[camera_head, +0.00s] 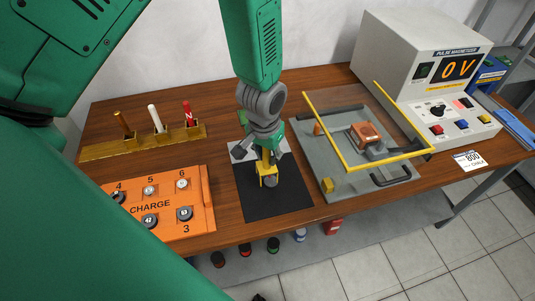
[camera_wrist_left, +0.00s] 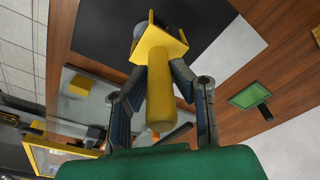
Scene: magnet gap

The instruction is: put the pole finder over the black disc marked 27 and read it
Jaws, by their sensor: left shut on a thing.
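My left gripper (camera_head: 266,158) is shut on a yellow tool, which looks like the pole finder (camera_head: 267,170), above the black mat (camera_head: 285,197). In the left wrist view its yellow handle (camera_wrist_left: 160,103) lies between the fingers (camera_wrist_left: 160,78), with a forked yellow head beyond them. A grey round piece (camera_head: 270,181) shows at the tool's lower end; whether it is part of the tool or a disc under it I cannot tell. Dark discs sit in the orange CHARGE tray (camera_head: 205,200), one apparently marked 42 (camera_head: 149,221). I cannot read a 27 anywhere. My right gripper is not in view.
Right of the mat stands a grey fixture (camera_head: 345,190) with a yellow-framed cover (camera_head: 333,135) and orange block (camera_head: 365,135). The pulse magnetizer (camera_head: 425,65) behind reads 0 V. A brass rack (camera_head: 140,147) holds three sticks. A green-faced paddle (camera_wrist_left: 250,96) lies beside the mat.

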